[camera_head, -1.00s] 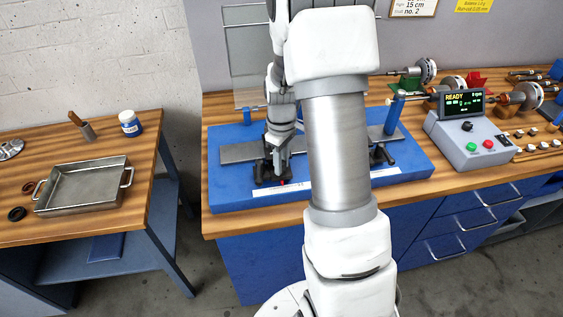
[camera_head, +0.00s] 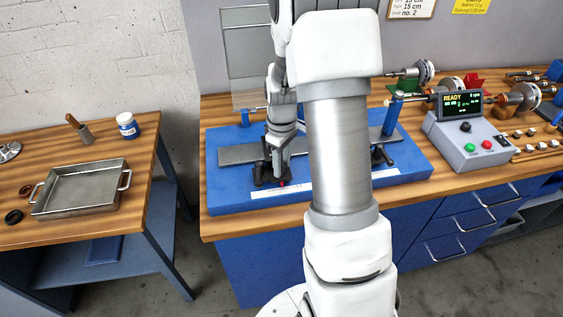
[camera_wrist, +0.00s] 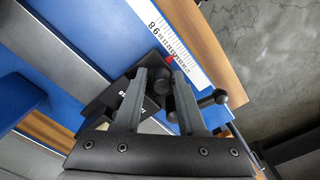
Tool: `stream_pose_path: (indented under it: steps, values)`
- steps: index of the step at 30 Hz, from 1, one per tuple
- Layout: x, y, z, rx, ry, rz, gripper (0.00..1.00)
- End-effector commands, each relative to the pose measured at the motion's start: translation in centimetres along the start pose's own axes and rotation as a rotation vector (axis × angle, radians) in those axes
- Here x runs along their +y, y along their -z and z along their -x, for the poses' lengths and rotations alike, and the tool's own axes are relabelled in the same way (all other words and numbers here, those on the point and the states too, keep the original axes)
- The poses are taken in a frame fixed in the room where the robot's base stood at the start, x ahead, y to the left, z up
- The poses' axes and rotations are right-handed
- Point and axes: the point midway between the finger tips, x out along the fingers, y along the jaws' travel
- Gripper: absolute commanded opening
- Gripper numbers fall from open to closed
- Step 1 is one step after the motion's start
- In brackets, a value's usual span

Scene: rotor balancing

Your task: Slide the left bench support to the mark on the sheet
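The left bench support has a black base (camera_head: 264,176) on the blue balancing bench (camera_head: 225,195), partly hidden by my gripper. In the wrist view its black block (camera_wrist: 108,98) and a red pointer (camera_wrist: 170,59) show beside a white ruler strip (camera_wrist: 183,58). My gripper (camera_head: 277,166) points down at this support. In the wrist view, the fingers of my gripper (camera_wrist: 163,75) stand apart with a dark part of the support between them; whether they press on it is unclear.
The right support (camera_head: 380,154) is partly behind my arm. A control box (camera_head: 467,140) showing READY stands right of the bench, near several rotors (camera_head: 523,95). A metal tray (camera_head: 80,190) and a blue-white jar (camera_head: 127,125) sit on the left table.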

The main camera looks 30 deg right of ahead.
Motion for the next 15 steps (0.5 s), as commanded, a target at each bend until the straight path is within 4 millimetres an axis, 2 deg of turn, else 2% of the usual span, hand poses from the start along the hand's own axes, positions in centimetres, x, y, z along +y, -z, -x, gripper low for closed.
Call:
stream_pose_path:
  steps: [4, 8, 15]
  values:
    - [0.0, 0.0, 0.6, 0.0, 0.0, 0.001, 0.4]
    - [0.1, 0.1, 2.6, 0.003, -0.003, 0.001, 0.4]
    - [0.1, 0.1, 8.5, 0.004, -0.004, 0.001, 0.4]
